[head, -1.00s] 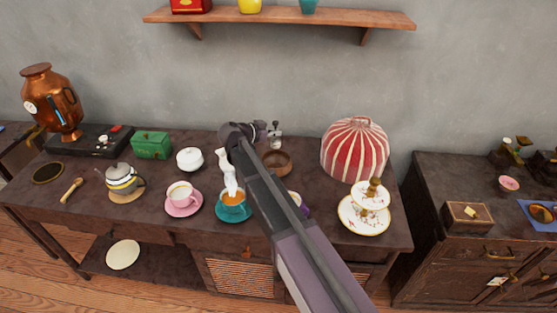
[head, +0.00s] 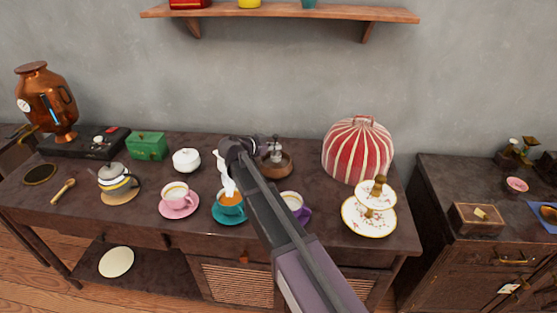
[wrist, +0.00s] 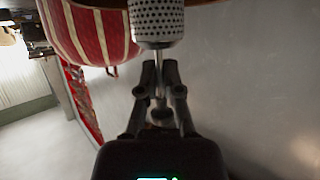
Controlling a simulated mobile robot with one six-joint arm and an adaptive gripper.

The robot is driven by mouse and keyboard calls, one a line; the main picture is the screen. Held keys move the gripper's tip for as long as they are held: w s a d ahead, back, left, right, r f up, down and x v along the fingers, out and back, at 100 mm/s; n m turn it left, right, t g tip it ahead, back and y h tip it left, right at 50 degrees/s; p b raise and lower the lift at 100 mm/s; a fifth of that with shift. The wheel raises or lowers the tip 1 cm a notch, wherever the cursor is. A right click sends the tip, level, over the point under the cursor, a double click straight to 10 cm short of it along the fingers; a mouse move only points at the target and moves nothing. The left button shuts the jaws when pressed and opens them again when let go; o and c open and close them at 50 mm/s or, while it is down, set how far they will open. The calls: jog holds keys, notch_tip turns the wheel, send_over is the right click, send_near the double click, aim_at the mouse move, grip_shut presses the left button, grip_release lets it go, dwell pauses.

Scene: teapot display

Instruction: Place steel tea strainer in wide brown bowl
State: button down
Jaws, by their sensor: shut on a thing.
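The steel tea strainer (wrist: 157,18) is a perforated metal cylinder with a thin stem. In the wrist view my gripper (wrist: 161,72) is shut on that stem. The wide brown bowl (head: 288,170) stands at the back of the dark table, left of the striped cover. In the head view my gripper (head: 272,145) is at the bowl, with the strainer at or just above its opening. I cannot tell whether the strainer touches the bowl. My arm hides part of the bowl's left side. A brown edge, likely the bowl, shows at the top of the wrist view.
A red-striped dome cover (head: 357,150) stands close right of the bowl. A two-tier cake stand (head: 369,216) is at front right.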

aim_at(272, 155)
jog(key=shift+f, duration=0.1)
dwell(0.3)
jog(key=shift+f+b, duration=1.85)
jog(key=shift+b, duration=0.05)
jog(key=shift+f, duration=0.1)
jog(key=c, duration=0.8)
grip_release()
